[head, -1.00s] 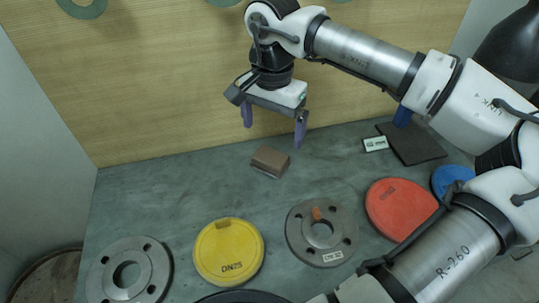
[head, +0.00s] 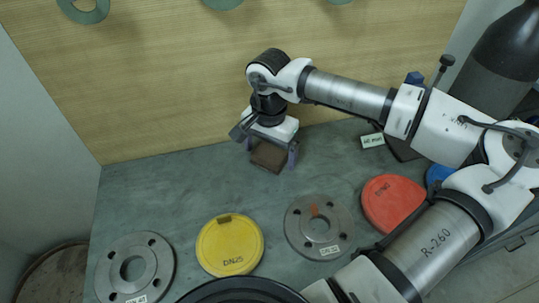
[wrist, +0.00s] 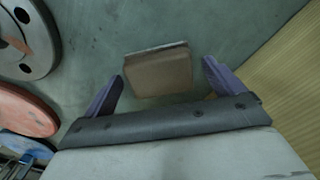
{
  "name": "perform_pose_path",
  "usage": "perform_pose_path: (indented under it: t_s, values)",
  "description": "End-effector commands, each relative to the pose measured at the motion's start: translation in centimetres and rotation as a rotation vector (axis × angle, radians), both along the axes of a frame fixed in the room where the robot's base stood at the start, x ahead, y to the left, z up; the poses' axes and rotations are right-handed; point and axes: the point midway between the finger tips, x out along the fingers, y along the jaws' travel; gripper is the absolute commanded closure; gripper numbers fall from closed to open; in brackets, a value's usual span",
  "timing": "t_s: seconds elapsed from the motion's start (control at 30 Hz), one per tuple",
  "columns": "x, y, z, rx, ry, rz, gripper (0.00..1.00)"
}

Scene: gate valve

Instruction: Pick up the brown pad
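The brown pad (head: 268,156) is a small rectangular block lying on the grey-green bench top near the wooden back board. It also shows in the wrist view (wrist: 158,72), between my fingers' lines and slightly ahead of them. My gripper (head: 272,157) is low over the pad in the head view, with one purple finger at each side. In the wrist view my gripper (wrist: 162,82) is open, with a visible gap between each finger and the pad. I cannot tell the exact height of the fingertips over the bench.
A yellow DN25 disc (head: 229,246), a grey flange (head: 319,227), a red disc (head: 391,202) and another flange (head: 134,267) lie in front on the bench. A small label (head: 372,140) lies to the right. The wooden board (head: 170,90) stands close behind the pad.

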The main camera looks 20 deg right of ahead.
Motion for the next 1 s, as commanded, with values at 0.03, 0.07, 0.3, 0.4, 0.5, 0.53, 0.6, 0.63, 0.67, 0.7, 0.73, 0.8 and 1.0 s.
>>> perform_pose_path:
  t_s: [0.03,0.07,0.3,0.4,0.5,0.53,0.6,0.63,0.67,0.7,0.73,0.8,1.0]
  values:
    - [0.0,0.0,0.0,0.000,0.000,0.000,0.13]
    - [0.0,0.0,0.0,0.000,0.000,0.000,0.17]
    - [0.0,0.0,0.0,0.000,0.000,0.000,0.49]
    - [0.0,0.0,0.1,-0.001,-0.001,0.000,0.55]
    - [0.0,0.0,0.1,-0.001,-0.001,0.000,0.55]
    - [0.0,0.0,0.1,-0.001,-0.001,0.000,0.55]
    - [0.0,0.0,0.2,-0.001,-0.001,-0.001,0.55]
    - [0.1,0.0,0.4,-0.001,-0.002,-0.001,0.55]
    - [0.1,-0.1,0.7,-0.002,-0.004,-0.001,0.55]
    - [0.1,-0.1,1.2,-0.002,-0.004,-0.002,0.55]
    - [0.1,-0.1,1.6,-0.001,-0.003,-0.002,0.55]
    - [0.1,-0.1,2.9,-0.002,-0.005,-0.001,0.55]
    - [0.1,0.0,7.0,-0.001,-0.003,-0.001,0.55]
